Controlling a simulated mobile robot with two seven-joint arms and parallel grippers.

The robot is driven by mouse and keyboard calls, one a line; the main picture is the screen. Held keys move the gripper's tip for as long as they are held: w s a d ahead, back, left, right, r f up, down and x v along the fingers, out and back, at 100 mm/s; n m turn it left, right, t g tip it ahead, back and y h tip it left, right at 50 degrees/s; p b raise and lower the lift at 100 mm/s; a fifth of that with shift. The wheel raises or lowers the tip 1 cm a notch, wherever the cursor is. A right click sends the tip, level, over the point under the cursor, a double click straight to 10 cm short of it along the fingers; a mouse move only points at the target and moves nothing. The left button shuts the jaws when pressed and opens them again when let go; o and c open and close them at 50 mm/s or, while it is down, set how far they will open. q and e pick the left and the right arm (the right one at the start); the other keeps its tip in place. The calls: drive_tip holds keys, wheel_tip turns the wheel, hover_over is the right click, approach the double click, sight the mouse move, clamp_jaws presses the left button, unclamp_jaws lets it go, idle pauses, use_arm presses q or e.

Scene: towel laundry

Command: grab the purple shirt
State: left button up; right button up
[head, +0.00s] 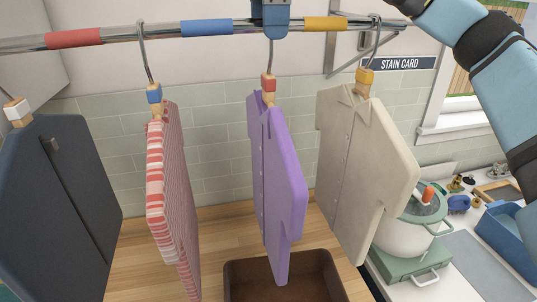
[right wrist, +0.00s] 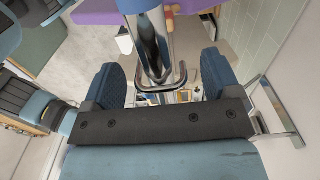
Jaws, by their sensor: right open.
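The purple shirt (head: 283,185) hangs from the rail in the middle of the head view, on a hanger with a red collar (head: 268,85). Part of it also shows at the top of the right wrist view (right wrist: 97,12). My right gripper (head: 270,18) is at the rail, right above this hanger's hook, in the head view. Its blue fingers are apart, on either side of the rail, in the right wrist view. The top of the hook is hidden behind the gripper in the head view. My left gripper is not seen.
A red-striped shirt (head: 170,190) hangs left of the purple one, and a cream shirt (head: 365,165) hangs right. A dark garment (head: 55,210) is far left. A brown bin (head: 235,285) stands below. A pot (head: 405,235) is on the right counter.

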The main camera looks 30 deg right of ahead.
drive_tip(key=c, duration=1.4)
